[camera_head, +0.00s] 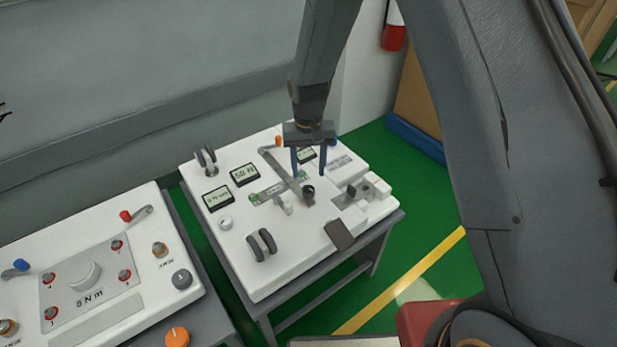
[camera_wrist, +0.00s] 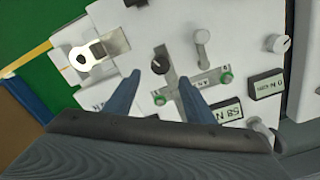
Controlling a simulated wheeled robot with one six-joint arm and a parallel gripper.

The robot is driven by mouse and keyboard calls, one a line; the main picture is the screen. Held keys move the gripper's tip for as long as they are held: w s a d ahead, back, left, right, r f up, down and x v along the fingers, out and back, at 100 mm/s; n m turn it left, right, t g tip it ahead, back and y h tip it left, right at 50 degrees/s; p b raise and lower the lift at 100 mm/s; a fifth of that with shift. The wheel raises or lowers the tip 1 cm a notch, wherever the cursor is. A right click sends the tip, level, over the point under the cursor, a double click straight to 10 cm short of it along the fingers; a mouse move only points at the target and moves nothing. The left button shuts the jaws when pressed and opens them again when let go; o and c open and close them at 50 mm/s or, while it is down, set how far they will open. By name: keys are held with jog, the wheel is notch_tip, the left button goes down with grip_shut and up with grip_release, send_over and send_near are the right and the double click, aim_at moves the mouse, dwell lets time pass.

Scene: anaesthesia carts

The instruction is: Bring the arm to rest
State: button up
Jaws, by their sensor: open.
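My gripper (camera_head: 309,164) is above the white panel (camera_head: 238,277) of the middle cart, near its far side. Its two blue fingers point down and stand apart with nothing between them. In the wrist view my gripper (camera_wrist: 155,95) also shows open and empty, over a grey lever (camera_wrist: 171,70) with a black knob (camera_wrist: 160,65). In the head view the lever (camera_head: 283,172) lies across a slotted plate with green marks. I cannot tell the exact height of the fingertips above the panel.
A second white panel (camera_head: 150,270) with a large dial stands at the lower left. Dark upright handles (camera_head: 262,245) and small displays (camera_head: 244,174) rise from the middle panel. A red extinguisher (camera_head: 393,32) hangs by the wall. Green floor (camera_head: 425,215) is open at the right.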

jog(key=shift+r, duration=0.45)
jog(key=shift+d+r, duration=0.1)
jog(key=shift+r, duration=0.05)
jog(key=s+d+r, duration=0.7)
jog(key=s+d, duration=0.1)
jog(key=s, duration=0.3)
jog(key=s+d+r, duration=0.7)
jog(key=s+d, duration=0.2)
jog(key=s, duration=0.3)
jog(key=shift+d+r+m, duration=0.2)
jog(key=shift+r+m, duration=0.15)
jog(key=shift+m, duration=0.05)
